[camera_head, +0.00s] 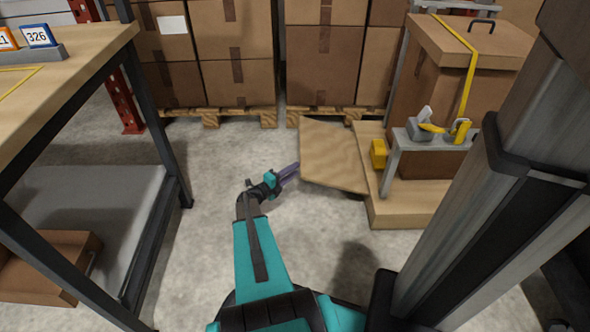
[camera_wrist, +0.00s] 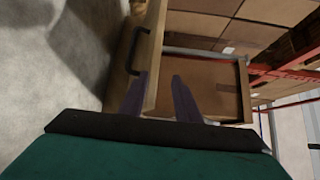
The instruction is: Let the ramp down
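The ramp (camera_head: 332,155) is a brown wooden panel at the left side of a low wooden platform (camera_head: 400,210) in the head view. It looks tilted; its exact angle is hard to tell. In the wrist view a wooden panel, apparently the ramp (camera_wrist: 152,55), shows nearly edge-on, with a black handle (camera_wrist: 134,52) on its left face. My gripper (camera_head: 294,170) is at the ramp's left edge. In the wrist view its purple fingers (camera_wrist: 160,82) are apart, the left one overlapping the panel's edge. I cannot tell whether they touch it.
A strapped brown box (camera_head: 430,95) stands on the platform, behind a small grey stand (camera_head: 392,165) with yellow-handled items. A yellow block (camera_head: 378,153) sits by the ramp. Boxes on pallets (camera_head: 240,112) line the back. A workbench (camera_head: 80,60) stands left. Floor between is clear.

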